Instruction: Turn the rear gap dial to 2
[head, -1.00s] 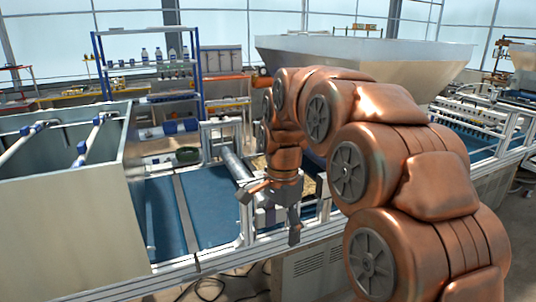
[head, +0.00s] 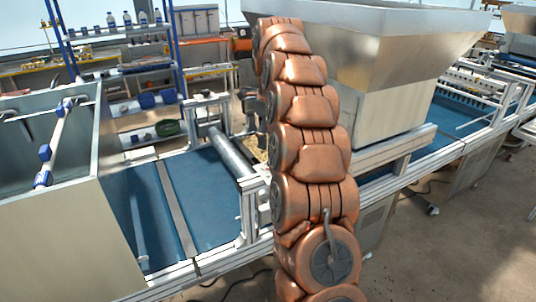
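The seeder's line runs across the view, with a large grey hopper (head: 370,40) over a blue conveyor belt (head: 215,195). A grey roller (head: 231,153) spans the belt in a light metal frame (head: 248,205) left of my arm. I cannot make out the rear gap dial; it may be hidden behind my arm or too small to tell. My copper arm rises in the middle of the view and covers part of the frame and belt. My gripper does not show; the arm's far end reaches away near the top of the picture.
A grey open tank (head: 60,220) with white bars and blue fittings stands at the left. A blue shelf rack (head: 172,50) with bottles is behind. A second belt stretch (head: 455,115) runs off at the right. Bare floor (head: 460,245) lies at the lower right.

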